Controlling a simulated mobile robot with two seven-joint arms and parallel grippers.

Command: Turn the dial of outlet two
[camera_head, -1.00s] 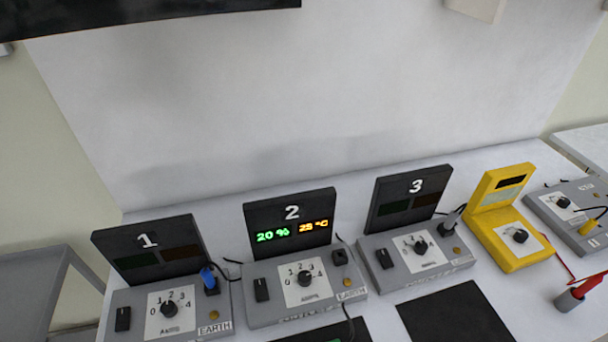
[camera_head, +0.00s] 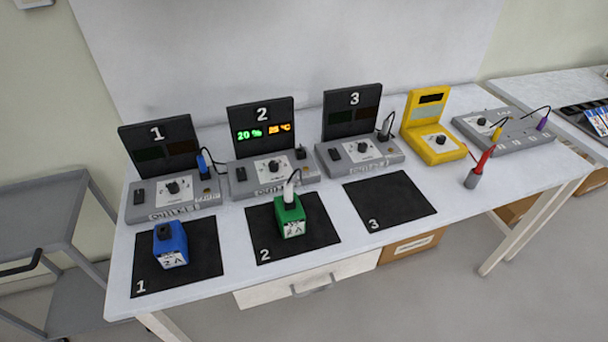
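Outlet two (camera_head: 247,185) is a grey box at the back of the white table, between outlet one (camera_head: 145,208) and outlet three (camera_head: 385,161). Its black dial (camera_head: 273,166) sits on a white scale plate in the middle of its top. Its upright black display (camera_head: 262,117) is lit, reading 20 % in green and 25 °C in orange. The displays of outlets one and three are dark. A green block (camera_head: 291,219) with a pale plug and cable in its top stands on mat 2 (camera_head: 262,245). Neither of my grippers is in view.
A blue block (camera_head: 170,245) stands on mat 1 (camera_head: 204,262); mat 3 (camera_head: 400,205) is empty. A yellow meter (camera_head: 436,140) and a grey holder with a red probe (camera_head: 474,178) stand right of outlet three. A grey cart (camera_head: 45,225) stands at the left.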

